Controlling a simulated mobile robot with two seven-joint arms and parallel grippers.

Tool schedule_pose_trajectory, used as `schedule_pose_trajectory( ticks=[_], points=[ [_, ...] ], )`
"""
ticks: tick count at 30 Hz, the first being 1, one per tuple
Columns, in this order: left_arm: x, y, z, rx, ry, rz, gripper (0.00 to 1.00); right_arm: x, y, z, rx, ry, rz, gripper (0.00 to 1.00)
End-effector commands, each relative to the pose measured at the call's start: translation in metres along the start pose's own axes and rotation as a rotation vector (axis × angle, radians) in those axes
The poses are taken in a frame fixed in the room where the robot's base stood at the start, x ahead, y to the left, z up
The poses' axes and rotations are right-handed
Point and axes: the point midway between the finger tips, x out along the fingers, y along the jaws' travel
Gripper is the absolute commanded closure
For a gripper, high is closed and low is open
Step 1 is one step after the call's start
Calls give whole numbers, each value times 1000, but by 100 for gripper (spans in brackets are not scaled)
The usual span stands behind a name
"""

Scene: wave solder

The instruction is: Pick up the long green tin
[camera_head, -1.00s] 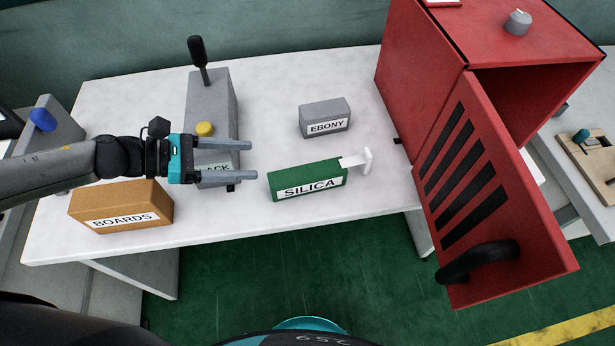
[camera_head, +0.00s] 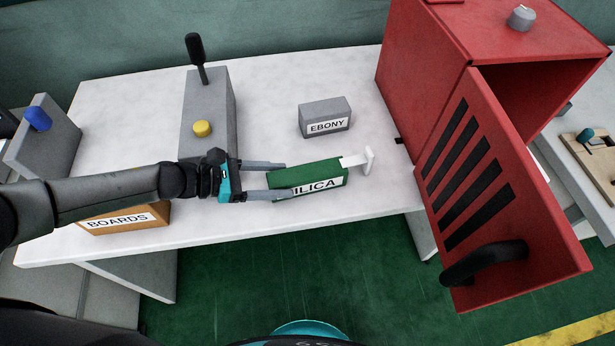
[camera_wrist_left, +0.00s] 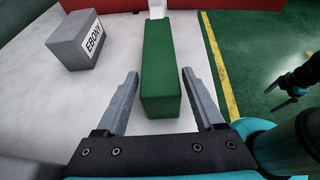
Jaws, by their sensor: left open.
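The long green tin (camera_head: 308,177), labelled SILICA, lies on the white table with a white T-shaped handle (camera_head: 358,159) at its right end. My left gripper (camera_head: 282,179) is open, with its fingertips at the tin's left end. In the left wrist view the near end of the tin (camera_wrist_left: 160,75) sits between the two open fingers (camera_wrist_left: 160,75), with a gap visible on each side. The front finger covers the start of the label in the head view.
A grey EBONY box (camera_head: 325,117) stands behind the tin. A brown BOARDS box (camera_head: 125,218) is partly under my left arm. A grey block with a yellow knob (camera_head: 202,128) stands behind my gripper. A red cabinet (camera_head: 430,75) with an open door (camera_head: 480,190) is at right.

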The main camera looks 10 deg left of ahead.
Motion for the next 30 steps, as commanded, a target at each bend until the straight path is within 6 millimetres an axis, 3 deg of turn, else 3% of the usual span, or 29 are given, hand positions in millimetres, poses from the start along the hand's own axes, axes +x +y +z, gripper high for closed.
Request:
schedule_pose_trajectory(
  ticks=[11, 27, 30],
  points=[
    [9, 0, 0, 0, 1, 1, 32, 0, 0, 0, 0, 0, 0, 0],
    [9, 0, 0, 0, 1, 1, 93, 0, 0, 0, 0, 1, -1, 0],
    [9, 0, 0, 0, 1, 0, 100, 0, 0, 0, 0, 1, -1, 0]
  ],
)
